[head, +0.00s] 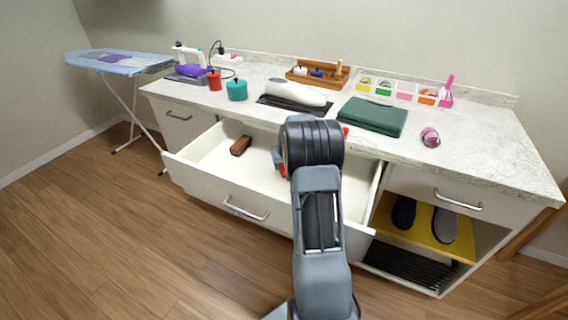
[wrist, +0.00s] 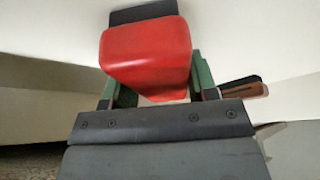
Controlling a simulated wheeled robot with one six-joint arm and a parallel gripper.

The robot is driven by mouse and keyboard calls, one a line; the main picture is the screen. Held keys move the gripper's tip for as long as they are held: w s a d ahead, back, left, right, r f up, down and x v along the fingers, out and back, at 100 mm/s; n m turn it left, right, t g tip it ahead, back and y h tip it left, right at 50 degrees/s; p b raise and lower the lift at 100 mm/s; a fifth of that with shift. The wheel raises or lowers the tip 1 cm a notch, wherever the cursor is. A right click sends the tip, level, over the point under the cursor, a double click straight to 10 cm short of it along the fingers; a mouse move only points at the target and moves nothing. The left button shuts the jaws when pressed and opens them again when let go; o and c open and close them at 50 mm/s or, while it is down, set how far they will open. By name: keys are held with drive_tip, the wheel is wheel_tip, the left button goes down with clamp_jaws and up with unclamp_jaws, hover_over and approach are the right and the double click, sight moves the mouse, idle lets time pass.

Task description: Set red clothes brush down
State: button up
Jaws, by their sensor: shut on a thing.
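The red clothes brush (wrist: 147,48) is held between the two green-padded fingers of my gripper (wrist: 156,82) in the wrist view. A dark part shows at its far end. In the head view, my arm hides most of the gripper and brush; a bit of red (head: 282,168) shows left of the arm, inside the open drawer (head: 205,182). Whether the brush touches the drawer floor cannot be told.
A brown brush (head: 241,145) lies in the drawer to the left; it also shows in the wrist view (wrist: 240,90). On the counter (head: 480,150) stand a green case (head: 372,116), a white handheld device (head: 296,93) and a teal pot (head: 237,90). Shoes (head: 444,224) sit on the lower right shelf.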

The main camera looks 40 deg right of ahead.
drive_tip(key=shift+f, duration=0.15)
drive_tip(key=o, duration=0.9)
